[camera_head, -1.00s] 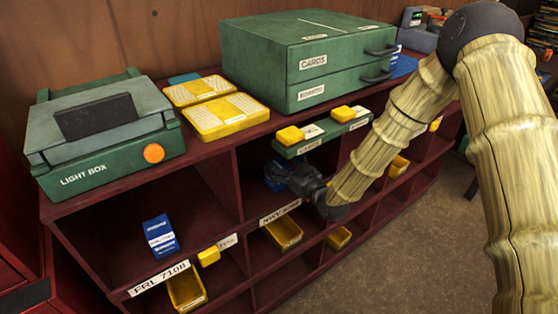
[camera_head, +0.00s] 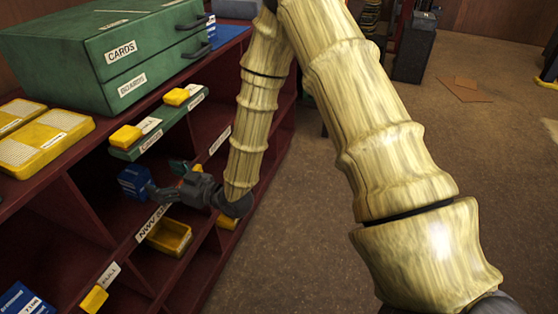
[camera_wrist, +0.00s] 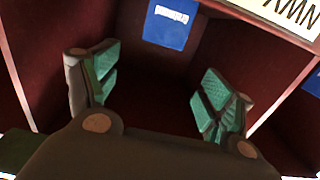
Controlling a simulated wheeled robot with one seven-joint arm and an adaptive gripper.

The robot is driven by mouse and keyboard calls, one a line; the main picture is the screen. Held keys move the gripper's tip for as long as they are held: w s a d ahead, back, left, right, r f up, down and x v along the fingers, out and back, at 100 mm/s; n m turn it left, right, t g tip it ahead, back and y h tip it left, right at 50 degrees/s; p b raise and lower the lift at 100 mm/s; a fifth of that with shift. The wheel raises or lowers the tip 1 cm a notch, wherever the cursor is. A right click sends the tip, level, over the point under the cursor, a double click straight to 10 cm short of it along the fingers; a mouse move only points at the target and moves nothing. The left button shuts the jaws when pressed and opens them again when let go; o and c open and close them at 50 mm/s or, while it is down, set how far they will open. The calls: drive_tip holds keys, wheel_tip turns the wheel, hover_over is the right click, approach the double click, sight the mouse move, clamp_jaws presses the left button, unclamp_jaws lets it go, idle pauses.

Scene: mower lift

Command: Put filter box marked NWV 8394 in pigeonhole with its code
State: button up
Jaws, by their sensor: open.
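A blue filter box (camera_head: 134,181) stands inside a pigeonhole of the dark red rack, above a white label (camera_head: 153,221) that begins NWV and is partly hidden. The box's own code cannot be read. My gripper (camera_head: 165,181) is at the mouth of this pigeonhole, just right of the box. In the wrist view, my gripper (camera_wrist: 158,78) has its two green-padded fingers spread, with nothing between them. The blue box (camera_wrist: 171,24) lies beyond the fingertips, apart from them. The label (camera_wrist: 288,14) appears upside down there.
A green CARDS cabinet (camera_head: 110,55) and yellow trays (camera_head: 45,135) sit on the rack top. A green ledge (camera_head: 160,133) juts out above the pigeonhole. A yellow bin (camera_head: 169,237) sits below. Another blue box (camera_head: 22,300) is at lower left. Open floor lies right.

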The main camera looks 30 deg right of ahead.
drive_tip(key=s+d+f+m+g+h, duration=0.2)
drive_tip(key=s+d+f+g+h, duration=0.1)
drive_tip(key=s+f, duration=0.65)
drive_tip(key=s+d+f+m+g+h, duration=0.25)
drive_tip(key=s+f, duration=0.35)
drive_tip(key=f, duration=0.7)
drive_tip(key=s+d+f+m+g+h, duration=0.1)
drive_tip(key=s+d+f+g, duration=0.2)
drive_tip(key=s, duration=0.5)
drive_tip(key=s+d+f+m+g+h, duration=0.1)
drive_tip(key=s+d+f+g+h, duration=0.1)
drive_tip(key=s, duration=0.7)
drive_tip(key=s+d+f+m+g+h, duration=0.1)
drive_tip(key=s+d+f+g+h, duration=0.1)
drive_tip(key=s+d+f, duration=0.3)
drive_tip(key=s+g, duration=0.1)
drive_tip(key=s, duration=0.3)
drive_tip(key=shift+f+g, duration=0.3)
drive_tip(key=shift+g, duration=0.05)
